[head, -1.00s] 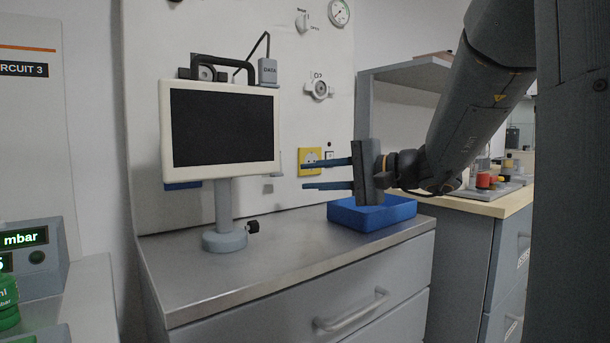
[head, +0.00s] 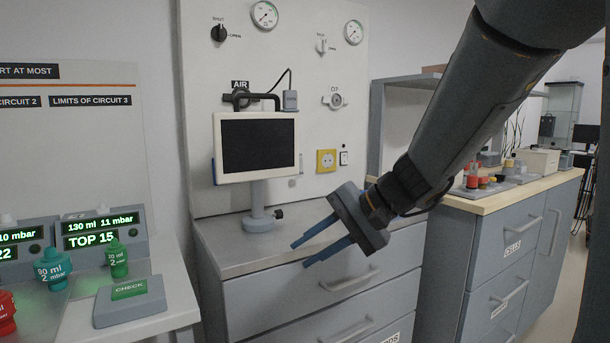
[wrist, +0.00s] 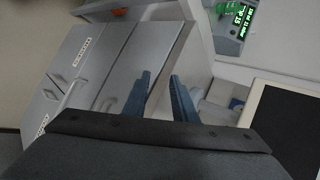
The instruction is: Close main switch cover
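A small black and white switch (head: 344,157) sits on the white wall panel, just right of a yellow socket (head: 326,160). It is too small to tell whether it is the main switch, and I cannot make out a cover on it. My gripper (head: 300,254) is open and empty, with its two blue fingers apart. It is in front of the grey drawer unit, below and in front of the switch, touching nothing that I can see. The open fingers also show in the wrist view (wrist: 160,78).
A monitor (head: 257,146) on a stand stands on the steel worktop, left of the switch. The panel carries gauges (head: 265,15) and knobs. A left bench holds displays and a green CHECK block (head: 130,289). A wooden-topped counter (head: 500,199) stands right.

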